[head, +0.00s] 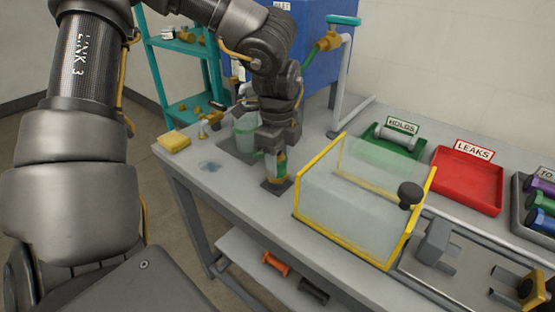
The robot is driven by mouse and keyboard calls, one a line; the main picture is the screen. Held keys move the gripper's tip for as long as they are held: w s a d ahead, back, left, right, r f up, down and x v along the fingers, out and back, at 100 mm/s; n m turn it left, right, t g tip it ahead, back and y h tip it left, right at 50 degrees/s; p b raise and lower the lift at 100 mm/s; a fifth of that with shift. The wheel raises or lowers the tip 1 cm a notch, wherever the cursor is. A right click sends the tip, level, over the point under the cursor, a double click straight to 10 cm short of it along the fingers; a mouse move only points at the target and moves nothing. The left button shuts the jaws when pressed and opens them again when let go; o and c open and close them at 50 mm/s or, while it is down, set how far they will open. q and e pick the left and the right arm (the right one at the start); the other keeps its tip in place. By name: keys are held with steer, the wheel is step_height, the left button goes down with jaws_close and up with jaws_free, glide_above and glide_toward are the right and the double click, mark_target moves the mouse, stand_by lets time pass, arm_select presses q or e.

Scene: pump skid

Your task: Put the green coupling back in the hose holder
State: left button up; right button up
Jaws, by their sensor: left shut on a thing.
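My left gripper (277,153) points down over the left part of the bench and is shut on the green coupling (276,168). The coupling is upright, brass-yellow with a green band, and its upper part is hidden between the fingers. Its lower end is at a small dark square block (277,187) on the bench, which looks like the hose holder. I cannot tell whether the coupling is seated in it or just above it. My right gripper is not in view.
A clear box with yellow edges (297,214) stands just right of the coupling. A greenish cup (244,138) is close behind left, with a yellow sponge (174,141) farther left. A green tray (394,138) and red LEAKS tray (467,179) lie at right.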

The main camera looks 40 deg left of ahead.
arm_select(q)
steer(key=shift+a+f, duration=0.1)
steer(key=shift+f, duration=0.1)
steer(key=o, duration=1.3)
steer(key=shift+c, duration=0.2)
